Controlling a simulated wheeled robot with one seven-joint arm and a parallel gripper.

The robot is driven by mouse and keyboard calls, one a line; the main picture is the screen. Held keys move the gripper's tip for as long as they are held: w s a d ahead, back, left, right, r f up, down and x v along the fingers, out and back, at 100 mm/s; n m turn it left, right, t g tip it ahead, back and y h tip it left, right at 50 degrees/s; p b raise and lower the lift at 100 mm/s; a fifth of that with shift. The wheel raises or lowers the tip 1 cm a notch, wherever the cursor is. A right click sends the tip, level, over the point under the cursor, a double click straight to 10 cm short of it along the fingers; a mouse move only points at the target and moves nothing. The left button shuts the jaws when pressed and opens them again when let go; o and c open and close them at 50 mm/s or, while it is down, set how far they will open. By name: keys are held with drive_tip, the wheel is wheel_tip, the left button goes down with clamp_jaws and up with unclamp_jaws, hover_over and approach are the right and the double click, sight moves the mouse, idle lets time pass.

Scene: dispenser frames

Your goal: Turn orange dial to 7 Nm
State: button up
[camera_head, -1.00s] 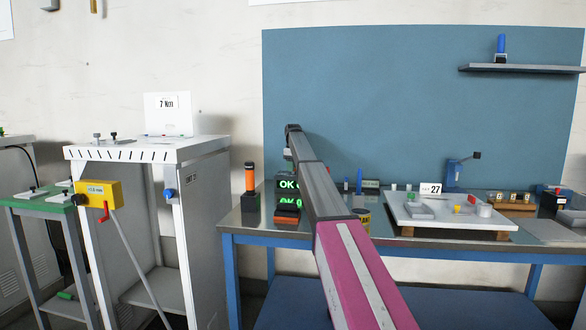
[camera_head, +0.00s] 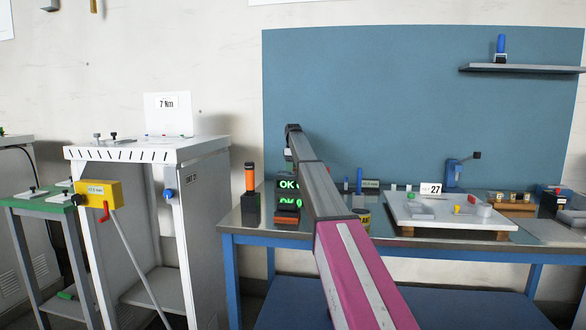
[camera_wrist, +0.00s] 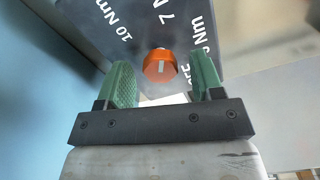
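In the wrist view, the orange dial (camera_wrist: 160,66) sits on a dark grey panel (camera_wrist: 136,48) with white markings. "10 Nm" is at the upper left, "7 N" at the top, and a partly cut "Nm" label at the right. The dial has a short white mark, roughly upright in the picture; I cannot tell exactly which label it points to. My gripper (camera_wrist: 163,80) is open, its two green fingers on either side of the dial with a gap at each side. In the head view my arm hides the gripper's fingers, and I cannot make out the dial.
In the head view, a white cabinet (camera_head: 150,150) carries a "7 Nm" sign (camera_head: 167,113) and a yellow box (camera_head: 99,194). A blue-framed workbench (camera_head: 232,239) holds a dark stand with an orange handle (camera_head: 250,178), green "OK" displays (camera_head: 289,184) and a white board (camera_head: 445,224).

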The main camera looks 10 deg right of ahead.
wheel_tip(320, 180, up, 11)
idle(0.8)
drive_tip(key=shift+f, duration=0.1)
